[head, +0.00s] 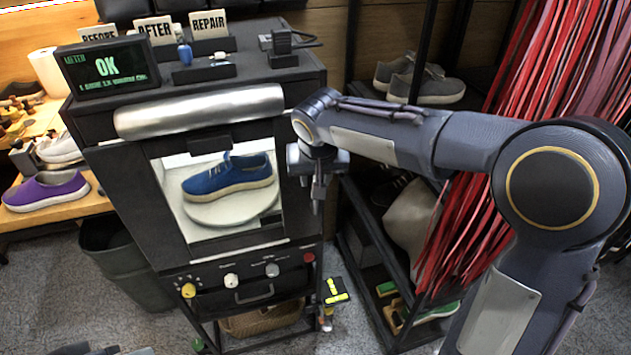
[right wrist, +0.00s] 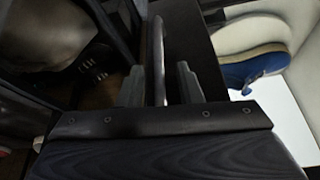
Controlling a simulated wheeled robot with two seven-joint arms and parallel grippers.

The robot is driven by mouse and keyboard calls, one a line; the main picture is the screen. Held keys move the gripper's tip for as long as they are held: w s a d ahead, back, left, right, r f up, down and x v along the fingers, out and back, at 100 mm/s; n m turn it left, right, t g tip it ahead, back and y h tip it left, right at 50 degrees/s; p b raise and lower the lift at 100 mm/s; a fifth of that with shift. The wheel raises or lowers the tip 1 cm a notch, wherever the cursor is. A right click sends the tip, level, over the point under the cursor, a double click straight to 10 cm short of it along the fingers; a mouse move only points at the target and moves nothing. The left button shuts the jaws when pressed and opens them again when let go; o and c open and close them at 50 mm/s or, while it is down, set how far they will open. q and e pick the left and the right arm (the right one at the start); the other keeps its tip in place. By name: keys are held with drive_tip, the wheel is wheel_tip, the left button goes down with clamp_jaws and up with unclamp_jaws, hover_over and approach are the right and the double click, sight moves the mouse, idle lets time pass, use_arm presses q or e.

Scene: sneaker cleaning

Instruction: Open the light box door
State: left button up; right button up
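The light box (head: 120,195) is a black cabinet with a windowed front door (head: 300,205), which looks shut. Behind the window, a blue sneaker (head: 225,180) sits on a white round turntable (head: 235,208); the sneaker also shows at the right of the right wrist view (right wrist: 255,68). My right gripper (head: 318,195) points down at the door's right edge. In the right wrist view, a grey bar handle (right wrist: 157,45) stands between the two fingers of the right gripper (right wrist: 161,85), with a visible gap on each side. My left gripper is not recognisable in the frames.
A silver roller (head: 200,112) crosses the box above the door. Knobs and a drawer (head: 250,295) sit below it. A shoe rack (head: 365,235) and red strips (head: 470,225) stand close on the right. A dark bin (head: 125,265) stands at the left.

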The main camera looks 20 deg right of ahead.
drive_tip(key=shift+x, duration=1.45)
clamp_jaws()
